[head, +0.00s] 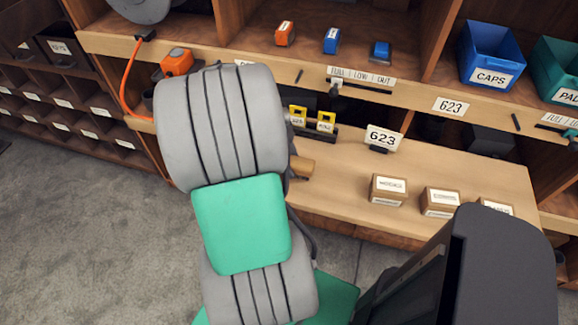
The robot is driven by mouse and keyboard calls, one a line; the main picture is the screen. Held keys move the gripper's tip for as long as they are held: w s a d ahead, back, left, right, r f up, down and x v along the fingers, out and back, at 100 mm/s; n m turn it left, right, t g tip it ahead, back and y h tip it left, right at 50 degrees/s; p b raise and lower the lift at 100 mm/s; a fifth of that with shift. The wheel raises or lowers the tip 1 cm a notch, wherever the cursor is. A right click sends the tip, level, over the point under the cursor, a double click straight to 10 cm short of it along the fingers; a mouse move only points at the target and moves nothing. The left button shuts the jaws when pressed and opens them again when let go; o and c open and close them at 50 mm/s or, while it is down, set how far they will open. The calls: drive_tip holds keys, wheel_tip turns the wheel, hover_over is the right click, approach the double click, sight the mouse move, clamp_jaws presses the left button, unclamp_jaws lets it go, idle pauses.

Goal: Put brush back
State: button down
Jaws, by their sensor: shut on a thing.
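My grey and green arm fills the middle of the head view and hides the space behind it. My gripper is not visible; it is hidden behind the arm. A short wooden piece (303,168) sticks out to the right of the arm, above the bench; it may be part of the brush, but I cannot tell. No brush bristles show.
Yellow-tagged blocks (326,122) stand behind. The shelf above holds a blue CAPS bin (491,55) and an orange device (176,61) with a cable. Labelled drawers (75,105) line the left.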

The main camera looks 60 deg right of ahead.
drive_tip(key=shift+w+f, duration=0.1)
drive_tip(key=shift+f, duration=0.95)
drive_tip(key=shift+f, duration=0.15)
drive_tip(key=c, duration=0.9)
unclamp_jaws()
drive_tip(key=shift+o, duration=0.2)
drive_tip(key=d+p+v, duration=0.1)
drive_tip(key=v, duration=1.1)
drive_tip(key=w+a+r+n+t+h, duration=0.1)
drive_tip(key=w+a+n+t, duration=0.2)
drive_tip(key=w+a+n, duration=0.5)
drive_tip(key=w+a+n+t+h, duration=0.15)
drive_tip(key=w+a+n, duration=0.35)
drive_tip(key=a+n, duration=0.6)
drive_tip(key=a+n+t+y, duration=0.3)
drive_tip(key=a+n, duration=1)
drive_tip(key=n, duration=0.2)
drive_tip(key=shift+w+a+f, duration=0.15)
drive_tip(key=shift+a+f, duration=0.05)
drive_tip(key=shift+f, duration=0.05)
